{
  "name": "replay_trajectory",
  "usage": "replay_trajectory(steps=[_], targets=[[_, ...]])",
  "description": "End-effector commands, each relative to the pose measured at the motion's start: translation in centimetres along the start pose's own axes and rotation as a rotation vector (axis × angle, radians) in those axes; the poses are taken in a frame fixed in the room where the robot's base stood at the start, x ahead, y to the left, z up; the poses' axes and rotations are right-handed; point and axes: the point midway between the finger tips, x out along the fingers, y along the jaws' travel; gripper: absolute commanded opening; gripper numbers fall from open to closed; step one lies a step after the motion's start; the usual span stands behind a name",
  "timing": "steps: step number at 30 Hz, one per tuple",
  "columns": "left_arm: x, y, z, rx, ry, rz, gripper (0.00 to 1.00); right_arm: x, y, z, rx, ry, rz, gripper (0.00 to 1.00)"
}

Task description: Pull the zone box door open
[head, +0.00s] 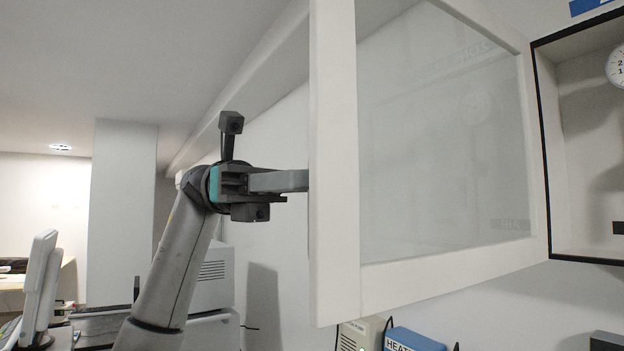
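The zone box door (335,200), a white frame around a clear pane (440,140), stands swung well out from the open zone box (590,150) on the right wall. Its hinged side is by the box's dark edge, and its free edge is toward me. My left gripper (285,182) is at the outer side of the free edge, left of the frame. A grey bar runs from the gripper to the frame. I cannot tell if it is a finger or a handle, nor whether the fingers are closed on something. My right gripper is out of view.
Inside the box a round gauge (616,66) shows at the right edge. Below the door are a beige unit (360,335) and a blue unit (412,340). Monitors (40,285) and a grey machine (212,280) stand at the left.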

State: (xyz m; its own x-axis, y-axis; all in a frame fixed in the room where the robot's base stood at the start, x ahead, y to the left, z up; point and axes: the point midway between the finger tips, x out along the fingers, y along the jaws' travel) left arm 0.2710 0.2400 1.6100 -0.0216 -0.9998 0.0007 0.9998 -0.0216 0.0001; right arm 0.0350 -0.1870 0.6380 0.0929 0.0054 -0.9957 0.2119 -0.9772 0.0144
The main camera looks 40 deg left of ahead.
Motion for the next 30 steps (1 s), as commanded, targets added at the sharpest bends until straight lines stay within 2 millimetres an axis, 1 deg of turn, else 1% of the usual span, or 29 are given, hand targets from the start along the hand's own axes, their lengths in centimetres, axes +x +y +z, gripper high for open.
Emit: replay_trajectory(steps=[7, 8, 12, 15, 25, 30], targets=[[0.01, 0.03, -0.06, 0.0, 0.004, 0.002, 0.0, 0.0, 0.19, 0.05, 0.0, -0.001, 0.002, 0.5], [0.01, 0.03, -0.06, 0.0, 0.004, 0.002, 0.19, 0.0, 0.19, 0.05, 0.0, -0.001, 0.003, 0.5], [0.01, 0.02, -0.04, 0.0, 0.003, 0.002, 0.34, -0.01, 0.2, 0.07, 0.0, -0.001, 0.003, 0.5], [0.0, 0.01, -0.03, 0.0, 0.002, 0.001, 0.44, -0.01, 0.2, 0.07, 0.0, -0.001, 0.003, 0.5], [0.01, -0.01, 0.0, 0.0, 0.001, 0.0, 0.44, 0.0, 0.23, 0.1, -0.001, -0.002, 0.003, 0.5], [0.07, -0.1, -0.01, 0.0, 0.001, -0.001, 0.44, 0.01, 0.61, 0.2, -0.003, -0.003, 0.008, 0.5]])
